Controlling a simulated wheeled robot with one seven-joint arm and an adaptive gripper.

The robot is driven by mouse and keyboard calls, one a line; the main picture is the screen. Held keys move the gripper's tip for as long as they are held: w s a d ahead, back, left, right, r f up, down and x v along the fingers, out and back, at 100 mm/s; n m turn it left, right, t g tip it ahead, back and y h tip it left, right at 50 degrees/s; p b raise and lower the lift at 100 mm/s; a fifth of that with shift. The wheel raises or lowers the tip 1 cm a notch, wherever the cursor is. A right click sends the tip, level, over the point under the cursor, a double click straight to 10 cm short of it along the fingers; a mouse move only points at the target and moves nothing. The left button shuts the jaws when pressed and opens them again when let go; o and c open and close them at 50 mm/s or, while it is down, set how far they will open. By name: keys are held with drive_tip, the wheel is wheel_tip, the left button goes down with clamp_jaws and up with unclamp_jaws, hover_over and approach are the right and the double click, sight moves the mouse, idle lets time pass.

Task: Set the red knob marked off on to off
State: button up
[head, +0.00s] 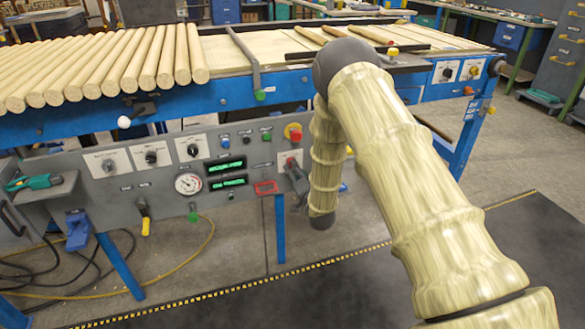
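The grey control panel (130,198) hangs under the front of the blue-framed machine. A red knob (290,162) shows in part on a white plate at the panel's right end, just above the dark tip of my gripper (293,172). The markings of both are too small to read, and I cannot tell how the lower knob is turned. My gripper is at the lower knob, partly hidden by my arm; I cannot tell whether it touches it or how its fingers stand.
Black knobs (151,157), a gauge (188,183), green displays (226,166) and a red-framed part (265,187) share the panel. Wooden rods (120,62) lie on the machine above. A blue leg (280,228) stands below. The dark floor mat (250,305) is clear in front.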

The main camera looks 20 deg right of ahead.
drive_tip(key=shift+w, duration=2.1)
drive_tip(key=c, duration=1)
